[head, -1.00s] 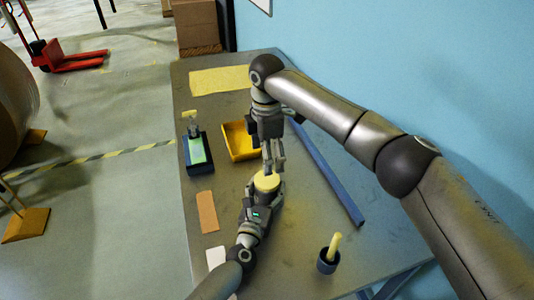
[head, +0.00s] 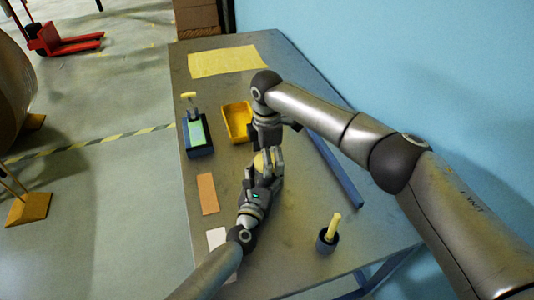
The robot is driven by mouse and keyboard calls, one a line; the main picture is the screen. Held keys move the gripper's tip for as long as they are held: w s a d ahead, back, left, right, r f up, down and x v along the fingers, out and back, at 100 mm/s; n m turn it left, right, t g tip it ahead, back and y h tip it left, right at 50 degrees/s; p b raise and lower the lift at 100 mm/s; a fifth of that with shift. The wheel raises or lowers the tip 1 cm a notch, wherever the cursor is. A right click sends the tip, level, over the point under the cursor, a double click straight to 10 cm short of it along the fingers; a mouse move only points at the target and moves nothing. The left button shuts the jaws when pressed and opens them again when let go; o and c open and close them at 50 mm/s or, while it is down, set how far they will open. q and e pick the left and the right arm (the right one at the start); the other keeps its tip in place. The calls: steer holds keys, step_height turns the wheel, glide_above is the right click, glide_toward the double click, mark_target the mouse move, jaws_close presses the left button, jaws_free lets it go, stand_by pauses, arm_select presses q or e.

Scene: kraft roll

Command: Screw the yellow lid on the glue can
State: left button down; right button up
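A pale yellow round thing (head: 258,161) shows in the middle of the table, partly covered by grey fingers. I take it for the yellow lid, but cannot tell it from the top of the glue can. The can's body is hidden. My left gripper (head: 266,172) reaches in from the lower left and is right at the yellow piece; its grip is unclear. My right gripper (head: 270,147) points down just behind and above it. Its fingertips overlap the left gripper in this view, so I cannot tell whether it is shut or touching the lid.
A yellow tray (head: 229,107), a blue box with a green top (head: 197,132) and a brown strip (head: 208,194) lie left. A long blue bar (head: 335,170) lies right. A dark pot with a yellow stick (head: 327,241) stands in front. Free tabletop surrounds the pot.

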steer(key=c, duration=1.1)
steer(key=shift+o, duration=0.2)
steer(key=m, duration=1)
steer(key=shift+m, duration=0.3)
steer(key=m, duration=0.4)
steer(key=o, duration=1.2)
